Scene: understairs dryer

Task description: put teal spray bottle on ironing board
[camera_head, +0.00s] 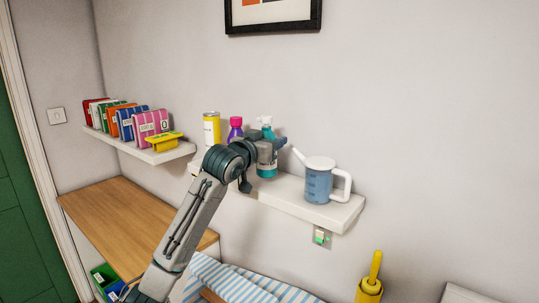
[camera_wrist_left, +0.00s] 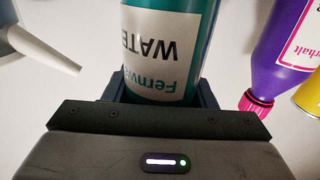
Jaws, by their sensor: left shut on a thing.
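The teal spray bottle (camera_head: 267,171) with a white label is at the white wall shelf, between a purple bottle and a white-handled jug. My left gripper (camera_head: 268,152) is shut around its body. In the left wrist view the bottle (camera_wrist_left: 165,50) stands between the two fingers, its label upside down in the picture. I cannot tell whether its base touches the shelf. The ironing board (camera_head: 235,283), with a blue and white striped cover, shows in part at the bottom edge. My right gripper is not in view.
The shelf (camera_head: 300,207) also holds a yellow can (camera_head: 212,128), the purple bottle (camera_head: 236,130) close to my gripper, and the blue and white spouted jug (camera_head: 319,182). A wooden counter (camera_head: 125,222) lies left. A yellow handled object (camera_head: 370,287) stands lower right.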

